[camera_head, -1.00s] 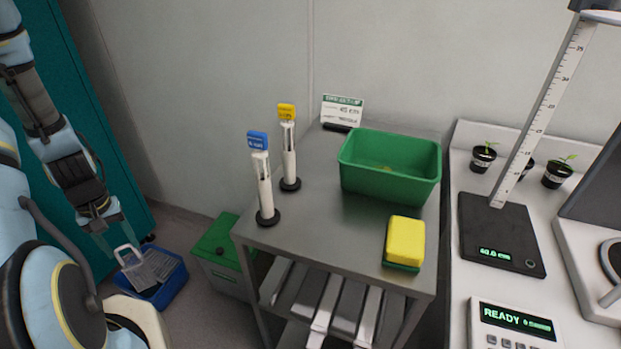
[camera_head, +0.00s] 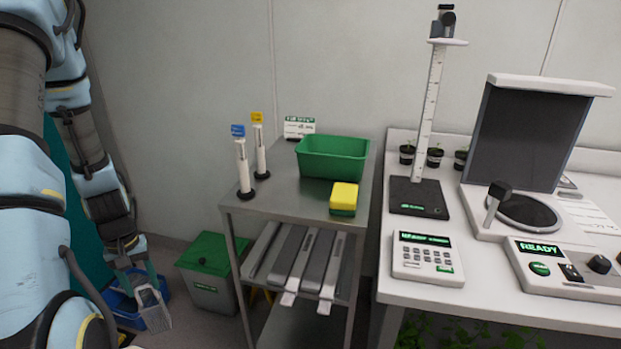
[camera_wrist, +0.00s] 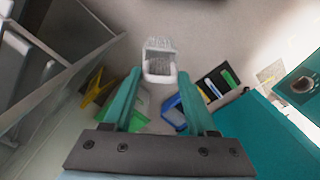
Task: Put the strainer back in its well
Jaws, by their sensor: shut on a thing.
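My gripper (camera_head: 138,273) is low at the left in the head view, its green fingers pointing down. It is shut on the strainer (camera_head: 153,310), a pale grey mesh basket with a white frame, which hangs below the fingertips. In the wrist view the strainer (camera_wrist: 160,68) shows just beyond and between my green fingertips (camera_wrist: 161,80). A blue tub (camera_head: 122,305) stands on the floor behind the strainer and is partly hidden by it. I cannot pick out the well for certain in these views.
A green lidded bin (camera_head: 205,275) stands on the floor beside a steel cart (camera_head: 285,203). The cart bears a green basin (camera_head: 333,158), a yellow sponge (camera_head: 344,197) and two upright probes. A white bench (camera_head: 480,295) with instruments is at the right.

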